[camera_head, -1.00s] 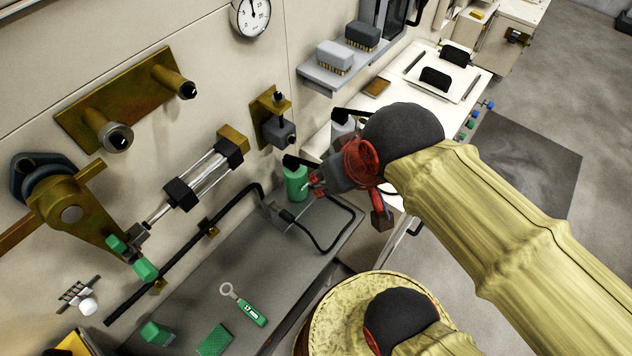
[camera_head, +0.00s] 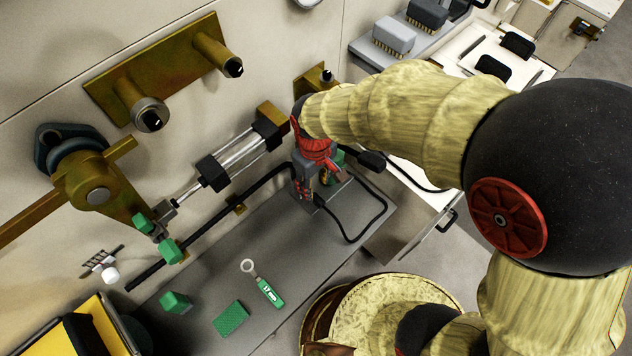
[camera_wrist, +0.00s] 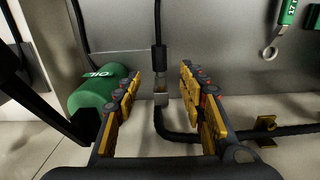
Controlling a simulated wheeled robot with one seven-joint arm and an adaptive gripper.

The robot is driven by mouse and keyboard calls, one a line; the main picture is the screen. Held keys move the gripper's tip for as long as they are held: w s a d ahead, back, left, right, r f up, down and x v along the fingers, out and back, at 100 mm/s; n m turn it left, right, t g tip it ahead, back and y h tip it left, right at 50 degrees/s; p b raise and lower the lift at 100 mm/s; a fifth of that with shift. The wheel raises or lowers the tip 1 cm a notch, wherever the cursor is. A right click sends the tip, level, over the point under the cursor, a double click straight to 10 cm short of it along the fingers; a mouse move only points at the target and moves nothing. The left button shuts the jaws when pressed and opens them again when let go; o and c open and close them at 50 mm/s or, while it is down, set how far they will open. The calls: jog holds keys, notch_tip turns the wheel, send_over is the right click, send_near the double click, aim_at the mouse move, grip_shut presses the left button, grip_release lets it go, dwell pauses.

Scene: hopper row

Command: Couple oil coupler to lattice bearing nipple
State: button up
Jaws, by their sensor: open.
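My gripper (camera_wrist: 160,74) is open, with one finger on each side of the coupler and visible space beside both. In the head view my gripper (camera_head: 308,196) points down at the bench's back edge and hides most of the coupler. A small slatted metal fitting with a white knob (camera_head: 111,275) is on the wall at lower left; I cannot tell whether it is the lattice bearing nipple.
The black hose (camera_head: 215,222) runs along the wall below a cylinder (camera_head: 240,153). A green-handled 17 mm wrench (camera_head: 268,291) and a green pad (camera_head: 230,318) lie on the bench.

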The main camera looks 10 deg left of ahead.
aim_at(315, 197)
notch_tip(315, 197, down, 7)
jog(key=shift+f+b, duration=0.2)
jog(key=shift+b, duration=0.75)
jog(key=c, duration=0.3)
jog(key=c, duration=0.8)
grip_shut()
